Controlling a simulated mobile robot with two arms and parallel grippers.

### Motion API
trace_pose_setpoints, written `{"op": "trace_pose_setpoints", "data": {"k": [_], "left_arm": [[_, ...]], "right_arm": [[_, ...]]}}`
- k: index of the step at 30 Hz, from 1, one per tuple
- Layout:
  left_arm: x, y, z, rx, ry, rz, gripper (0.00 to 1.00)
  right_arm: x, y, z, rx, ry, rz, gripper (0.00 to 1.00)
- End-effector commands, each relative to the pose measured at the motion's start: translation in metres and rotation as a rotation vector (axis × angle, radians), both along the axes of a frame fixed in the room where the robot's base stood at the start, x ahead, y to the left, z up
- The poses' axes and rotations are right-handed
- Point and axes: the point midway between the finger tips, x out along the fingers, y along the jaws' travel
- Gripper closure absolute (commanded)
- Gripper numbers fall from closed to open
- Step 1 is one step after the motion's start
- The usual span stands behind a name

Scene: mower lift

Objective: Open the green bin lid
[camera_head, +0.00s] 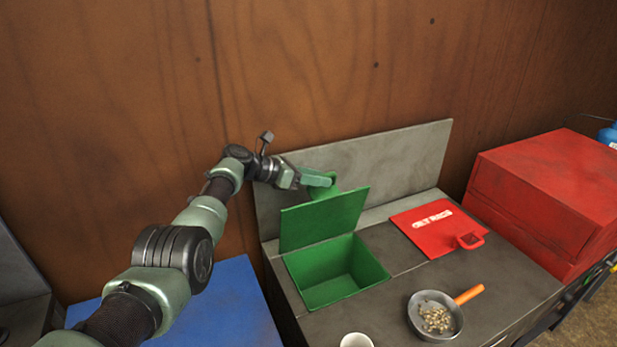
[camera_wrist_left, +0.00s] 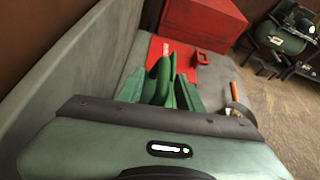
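The green bin lid (camera_head: 323,219) stands raised, tilted up along the back edge of the green bin (camera_head: 335,270). The bin's opening is uncovered and its inside looks empty. My left gripper (camera_head: 322,181) is at the upper back of the lid, beside its curved green handle (camera_head: 331,186). In the left wrist view the green handle (camera_wrist_left: 160,80) shows just beyond the gripper body. My right gripper is in neither view.
A red lid (camera_head: 425,229) with white lettering lies flat right of the bin. A pan (camera_head: 435,316) with an orange handle holds small bits, near a white cup (camera_head: 356,341). A red box (camera_head: 548,200) stands at right. A grey backboard (camera_head: 400,160) rises behind.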

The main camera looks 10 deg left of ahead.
Motion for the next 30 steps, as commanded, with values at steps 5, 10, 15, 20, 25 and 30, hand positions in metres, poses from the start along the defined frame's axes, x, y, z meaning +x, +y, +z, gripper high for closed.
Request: {"op": "trace_pose_setpoints", "data": {"k": [5, 10, 15, 20, 25, 30], "left_arm": [[-0.008, 0.015, 0.009, 0.002, 0.000, 0.003, 0.64], [-0.020, 0.034, 0.015, 0.002, 0.000, 0.004, 0.64], [-0.031, 0.051, 0.021, 0.002, 0.003, 0.003, 0.64], [-0.037, 0.059, 0.025, 0.002, 0.005, 0.003, 0.64], [-0.038, 0.060, 0.026, 0.002, 0.007, 0.002, 0.64], [-0.037, 0.060, 0.026, 0.002, 0.007, 0.002, 0.64]], "right_arm": [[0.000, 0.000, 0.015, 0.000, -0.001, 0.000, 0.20], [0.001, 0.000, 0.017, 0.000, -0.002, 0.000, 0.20], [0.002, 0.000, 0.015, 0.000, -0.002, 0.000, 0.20], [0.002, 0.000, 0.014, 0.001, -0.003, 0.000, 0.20], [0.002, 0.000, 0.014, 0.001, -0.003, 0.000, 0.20], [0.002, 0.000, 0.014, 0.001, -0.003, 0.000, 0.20]]}}
